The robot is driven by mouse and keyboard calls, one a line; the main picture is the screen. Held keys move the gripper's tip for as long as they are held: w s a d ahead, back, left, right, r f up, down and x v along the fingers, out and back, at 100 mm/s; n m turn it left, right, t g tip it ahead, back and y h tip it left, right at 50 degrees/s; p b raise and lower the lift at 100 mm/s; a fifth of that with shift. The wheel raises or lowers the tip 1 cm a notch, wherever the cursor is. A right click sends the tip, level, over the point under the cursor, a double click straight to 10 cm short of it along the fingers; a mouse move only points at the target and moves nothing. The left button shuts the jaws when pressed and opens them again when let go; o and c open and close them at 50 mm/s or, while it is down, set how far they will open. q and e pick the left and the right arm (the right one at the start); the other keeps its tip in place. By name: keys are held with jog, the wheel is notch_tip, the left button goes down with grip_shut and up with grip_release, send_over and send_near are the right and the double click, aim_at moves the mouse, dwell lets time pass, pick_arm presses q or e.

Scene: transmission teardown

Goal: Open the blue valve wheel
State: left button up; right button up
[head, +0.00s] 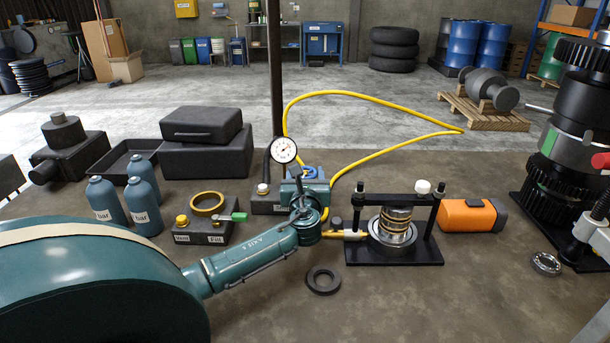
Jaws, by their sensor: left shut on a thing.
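The blue valve wheel (309,171) sits on top of a small blue-grey valve body behind my left gripper, near the middle of the bench. My left gripper (302,186) is at the wheel and shut on it; the jaws and wrist hide much of the contact. My teal left arm comes in from the left. A round white pressure gauge (283,150) stands just left of the wheel. A yellow hose (376,152) loops behind it. My right gripper does not show.
A black press frame (421,252) with a spring stack (396,220) stands right of my gripper. A vent/fill block (204,230) and teal bottles (143,206) stand left. A dark ring (323,281) lies in front on mostly clear bench.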

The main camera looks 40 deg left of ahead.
pick_arm(q)
jog(key=o, duration=1)
jog(key=b+v, duration=0.1)
jog(key=v, duration=1.2)
jog(key=shift+d, duration=0.15)
